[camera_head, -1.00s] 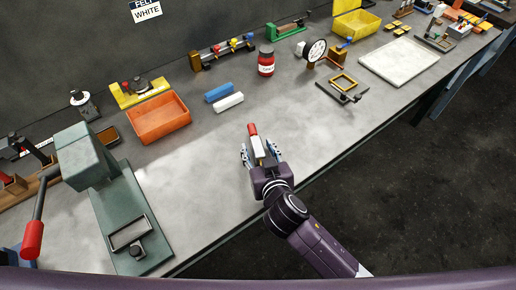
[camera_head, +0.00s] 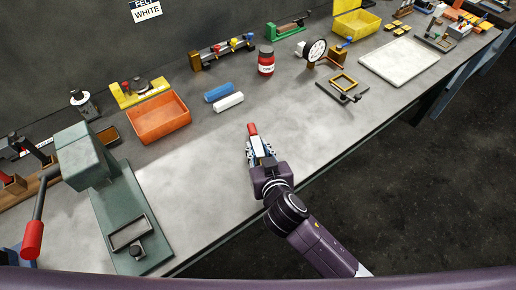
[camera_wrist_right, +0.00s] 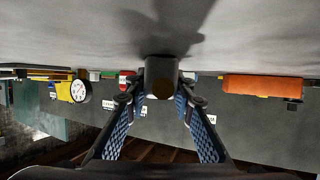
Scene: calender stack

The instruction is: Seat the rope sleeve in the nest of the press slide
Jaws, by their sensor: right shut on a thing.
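My right gripper (camera_head: 260,146) is over the bare middle of the bench, its fingers closed on a cylinder that I take to be the rope sleeve. The sleeve's red end (camera_head: 252,129) sticks out past the fingertips; the fingers hide much of the rest. In the right wrist view the sleeve (camera_wrist_right: 161,78) is a dark cylinder, end-on between the blue-padded fingers. The green press (camera_head: 85,160) stands at the left. On its slide is a rectangular frame, the nest (camera_head: 128,232), which looks empty. My left gripper is not in view.
A blue roll (camera_head: 219,92) and a white roll (camera_head: 229,102) lie beyond the gripper. An orange bin (camera_head: 160,122) stands between them and the press. The press's red-handled lever (camera_head: 33,238) rises at the left. The bench between gripper and press is clear.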

